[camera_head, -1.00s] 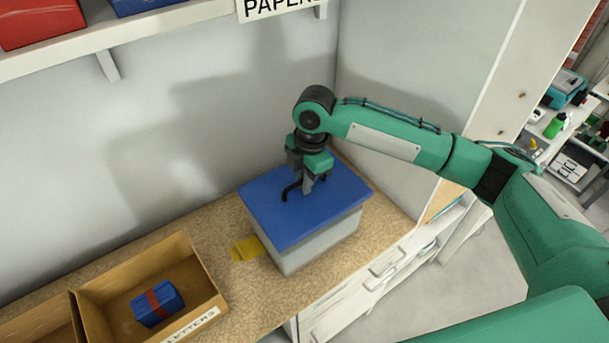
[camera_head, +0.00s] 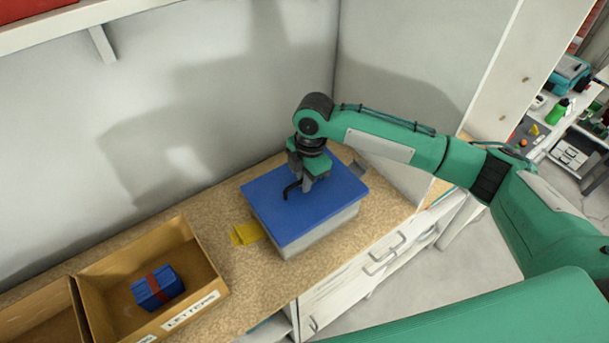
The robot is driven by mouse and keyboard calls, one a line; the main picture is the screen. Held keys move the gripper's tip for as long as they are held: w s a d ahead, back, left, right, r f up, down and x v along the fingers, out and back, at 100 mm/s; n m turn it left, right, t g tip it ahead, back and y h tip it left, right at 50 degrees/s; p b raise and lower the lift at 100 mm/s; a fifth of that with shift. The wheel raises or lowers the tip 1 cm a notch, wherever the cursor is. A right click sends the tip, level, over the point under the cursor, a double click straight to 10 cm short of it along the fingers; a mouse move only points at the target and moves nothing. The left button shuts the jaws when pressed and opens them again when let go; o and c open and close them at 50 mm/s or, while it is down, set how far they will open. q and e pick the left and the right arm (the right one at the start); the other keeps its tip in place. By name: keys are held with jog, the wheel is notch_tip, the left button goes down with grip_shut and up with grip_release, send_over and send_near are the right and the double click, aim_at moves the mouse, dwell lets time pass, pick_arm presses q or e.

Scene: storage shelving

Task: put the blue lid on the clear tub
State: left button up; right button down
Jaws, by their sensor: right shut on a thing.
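The blue lid (camera_head: 325,205) is a flat rectangle lying level over the clear tub (camera_head: 322,232), on the wooden counter near the wall corner. The tub's pale, see-through front walls show below the lid's edge; its top is hidden. I cannot tell whether the lid rests fully on the rim or sits slightly above it. My right gripper (camera_head: 298,188) points down over the middle of the lid and is shut on its dark handle, which it partly hides. My left gripper is not in view.
A yellow item (camera_head: 246,233) lies left of the tub. A cardboard box (camera_head: 203,262) labelled LETTERS holds a blue parcel (camera_head: 157,287) with a red band. A small grey piece (camera_head: 358,168) shows behind the lid. The wall stands close behind; drawers (camera_head: 350,275) are below the counter.

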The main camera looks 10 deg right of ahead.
jog(key=shift+f, duration=0.25)
jog(key=c, duration=1.4)
grip_release()
jog(key=shift+c, duration=0.2)
jog(key=shift+w+d+r+b, duration=0.1)
jog(key=shift+r+b, duration=0.2)
jog(key=shift+r, duration=0.2)
notch_tip(320, 180, up, 13)
jog(key=d+b, duration=0.1)
jog(key=b, duration=0.2)
jog(key=shift+w+d+f, duration=0.15)
jog(key=shift+w+d, duration=0.05)
jog(key=shift+f, duration=0.1)
